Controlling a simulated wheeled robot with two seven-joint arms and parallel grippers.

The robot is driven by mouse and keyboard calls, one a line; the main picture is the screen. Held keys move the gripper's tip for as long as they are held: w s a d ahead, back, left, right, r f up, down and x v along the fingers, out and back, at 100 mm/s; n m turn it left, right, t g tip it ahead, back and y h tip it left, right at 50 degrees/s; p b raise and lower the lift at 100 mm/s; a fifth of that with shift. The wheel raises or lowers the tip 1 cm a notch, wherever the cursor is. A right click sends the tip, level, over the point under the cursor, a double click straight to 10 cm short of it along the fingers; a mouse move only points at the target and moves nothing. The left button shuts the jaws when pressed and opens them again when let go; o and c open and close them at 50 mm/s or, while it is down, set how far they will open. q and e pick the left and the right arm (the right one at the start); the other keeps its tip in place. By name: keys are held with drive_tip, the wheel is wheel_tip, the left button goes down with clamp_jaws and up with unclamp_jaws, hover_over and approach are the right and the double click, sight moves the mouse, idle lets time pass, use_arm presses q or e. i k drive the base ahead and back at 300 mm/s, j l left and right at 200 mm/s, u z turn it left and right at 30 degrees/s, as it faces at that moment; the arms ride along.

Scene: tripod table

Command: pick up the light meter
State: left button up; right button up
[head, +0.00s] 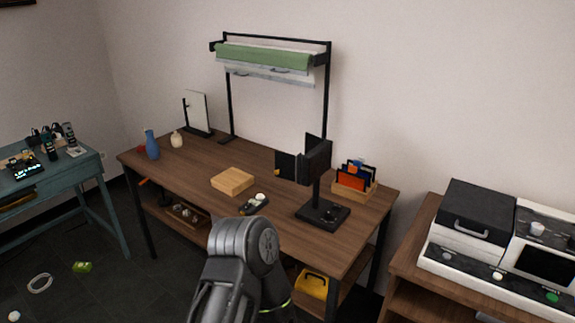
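The light meter, as far as I can tell, is the small dark handheld device with a round white dome (254,204). It lies near the front edge of the wooden table (185,170), between a light wooden block and a black stand. One of my arms rises from the bottom middle, its grey joint just below the device in the picture. Neither gripper's fingers show. Nothing visible touches the device.
The wooden block (233,181) lies left of the device. The black stand (322,212) stands right, before a wooden organizer (355,187). A blue vase (152,145) is at the far left. A rack with green roll (262,57) rises behind. Clear tabletop lies between.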

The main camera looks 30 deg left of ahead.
sight(259, 201)
drive_tip(key=i+j, duration=0.2)
drive_tip(key=j, duration=0.15)
drive_tip(key=i+j, duration=0.2)
drive_tip(key=j, duration=0.15)
drive_tip(key=i+j, duration=0.15)
drive_tip(key=j, duration=0.2)
drive_tip(key=i+j, duration=0.2)
drive_tip(key=j, duration=0.15)
